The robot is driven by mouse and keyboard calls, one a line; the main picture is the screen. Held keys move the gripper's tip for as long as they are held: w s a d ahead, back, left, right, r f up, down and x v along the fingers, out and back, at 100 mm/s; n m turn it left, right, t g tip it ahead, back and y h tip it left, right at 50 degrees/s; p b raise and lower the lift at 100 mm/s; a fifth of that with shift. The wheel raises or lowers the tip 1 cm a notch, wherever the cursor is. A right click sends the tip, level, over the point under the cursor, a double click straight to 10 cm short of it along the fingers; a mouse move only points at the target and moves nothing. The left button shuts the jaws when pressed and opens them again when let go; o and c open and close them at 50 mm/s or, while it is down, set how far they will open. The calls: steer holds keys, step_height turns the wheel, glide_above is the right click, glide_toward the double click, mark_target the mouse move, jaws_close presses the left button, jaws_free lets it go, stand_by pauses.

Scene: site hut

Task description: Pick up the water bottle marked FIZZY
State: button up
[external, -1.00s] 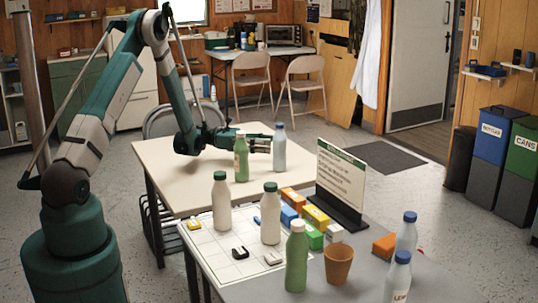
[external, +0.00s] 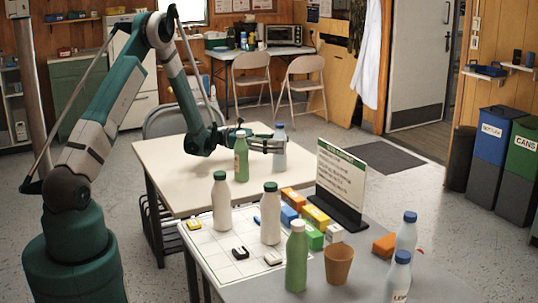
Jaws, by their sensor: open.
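A pale clear bottle with a blue cap (external: 279,160) stands upright on the far white table. My gripper (external: 279,145) is open, level, and reaches across this bottle's upper half; I cannot tell whether the fingers touch it. Two more blue-capped bottles stand at the near right, one (external: 406,236) behind the other (external: 398,280). The nearer one carries lettering that starts with "LE". No label reading FIZZY can be made out on any bottle.
A green bottle (external: 241,160) stands just left of my gripper. White bottles (external: 222,205) (external: 270,222), a green bottle (external: 296,262), a brown cup (external: 338,264), coloured boxes (external: 316,216) and a sign (external: 341,180) crowd the near table. The far table's left part is clear.

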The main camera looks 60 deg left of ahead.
steer(key=shift+c, duration=0.4)
steer(key=c, duration=1.2)
steer(key=shift+r, duration=0.1)
steer(key=shift+r+p, duration=1.4)
steer(key=shift+r, duration=3.55)
